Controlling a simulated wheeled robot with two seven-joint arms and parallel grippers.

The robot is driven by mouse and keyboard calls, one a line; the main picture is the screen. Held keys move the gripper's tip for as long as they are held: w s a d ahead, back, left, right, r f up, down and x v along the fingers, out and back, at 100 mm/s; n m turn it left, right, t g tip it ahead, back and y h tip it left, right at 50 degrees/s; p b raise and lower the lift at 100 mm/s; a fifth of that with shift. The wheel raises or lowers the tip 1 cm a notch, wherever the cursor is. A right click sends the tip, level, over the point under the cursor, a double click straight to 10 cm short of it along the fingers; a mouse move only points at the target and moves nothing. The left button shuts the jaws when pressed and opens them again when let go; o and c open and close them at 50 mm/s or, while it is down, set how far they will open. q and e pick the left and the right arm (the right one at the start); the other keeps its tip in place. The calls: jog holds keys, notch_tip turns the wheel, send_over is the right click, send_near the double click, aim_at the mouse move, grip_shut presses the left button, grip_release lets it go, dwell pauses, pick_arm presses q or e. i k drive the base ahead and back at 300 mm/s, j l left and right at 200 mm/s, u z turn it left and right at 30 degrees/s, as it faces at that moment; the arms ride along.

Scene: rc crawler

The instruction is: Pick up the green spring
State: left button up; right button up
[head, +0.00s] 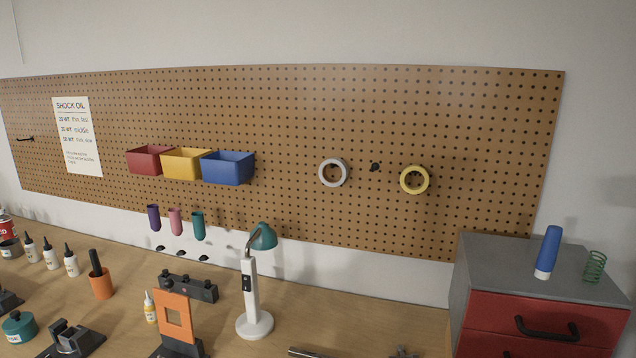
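The green spring (595,267) is a small open coil standing on the grey top of the red drawer cabinet (475,262), at the far right of the head view. A blue cylinder with a white end (548,252) stands just left of it, slightly apart. Neither of my grippers shows in the head view, and nothing is touching the spring.
A wooden workbench (340,325) runs along the wall. On it are a desk lamp (254,324), an orange frame (175,318), an orange cup (102,285) and several bottles. A pegboard (300,105) behind carries bins and two tape rolls. The cabinet's left top is clear.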

aim_at(590, 257)
jog(key=z, duration=1.7)
